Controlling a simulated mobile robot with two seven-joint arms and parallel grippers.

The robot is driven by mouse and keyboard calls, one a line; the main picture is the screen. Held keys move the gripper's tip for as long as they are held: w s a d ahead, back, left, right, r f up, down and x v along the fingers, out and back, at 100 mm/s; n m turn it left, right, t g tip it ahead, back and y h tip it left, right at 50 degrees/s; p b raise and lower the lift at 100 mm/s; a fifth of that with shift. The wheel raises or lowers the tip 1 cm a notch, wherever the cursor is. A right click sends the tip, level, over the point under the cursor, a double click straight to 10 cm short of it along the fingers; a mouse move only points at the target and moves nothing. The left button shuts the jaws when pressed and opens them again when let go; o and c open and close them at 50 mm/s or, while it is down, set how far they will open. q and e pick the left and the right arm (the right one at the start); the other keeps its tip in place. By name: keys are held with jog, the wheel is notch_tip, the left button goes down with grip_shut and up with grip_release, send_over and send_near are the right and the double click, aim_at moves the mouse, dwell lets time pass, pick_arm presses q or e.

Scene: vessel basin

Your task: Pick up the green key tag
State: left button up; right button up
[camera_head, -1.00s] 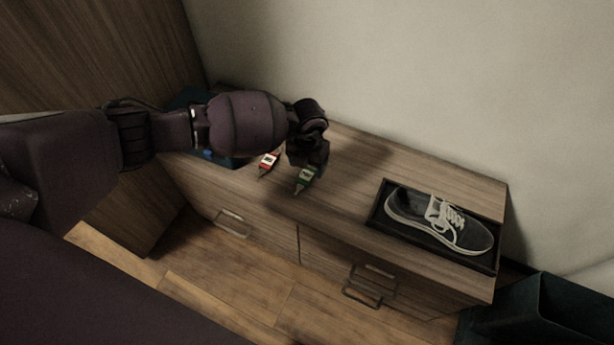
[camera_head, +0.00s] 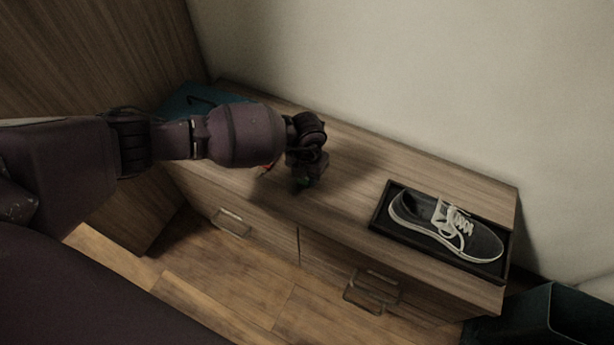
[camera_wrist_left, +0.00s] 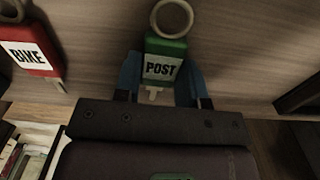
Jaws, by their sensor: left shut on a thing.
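The green key tag (camera_wrist_left: 166,47), with a white label reading POST and a ring at its top, shows in the left wrist view between the two blue fingers of my left gripper (camera_wrist_left: 160,78). The gripper is shut on the tag. I cannot tell whether the tag is touching the wood. My right gripper is not in view.
A red key tag (camera_wrist_left: 31,48) labelled BIKE lies beside the green one. A shoe (camera_head: 446,226) lies in a black tray (camera_head: 378,213) on the right of the cabinet top (camera_head: 350,170). A teal container (camera_head: 192,102) is at the back left. A dark green bin (camera_head: 530,318) stands at lower right.

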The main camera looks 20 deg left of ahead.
pick_arm(q)
jog(key=shift+r, duration=0.1)
jog(key=r+p, duration=0.1)
jog(key=r, duration=0.1)
jog(key=r+p, duration=0.1)
jog(key=r, duration=0.2)
jog(key=r+p, duration=0.1)
jog(key=r, duration=0.1)
jog(key=shift+w+r, duration=0.25)
jog(key=shift+r, duration=0.15)
jog(key=r+p, duration=0.1)
jog(key=r, duration=0.3)
jog(key=r+p, duration=0.1)
jog(key=r, duration=0.3)
jog(key=r+p, duration=0.2)
jog(key=r, duration=0.2)
jog(key=shift+s, duration=0.3)
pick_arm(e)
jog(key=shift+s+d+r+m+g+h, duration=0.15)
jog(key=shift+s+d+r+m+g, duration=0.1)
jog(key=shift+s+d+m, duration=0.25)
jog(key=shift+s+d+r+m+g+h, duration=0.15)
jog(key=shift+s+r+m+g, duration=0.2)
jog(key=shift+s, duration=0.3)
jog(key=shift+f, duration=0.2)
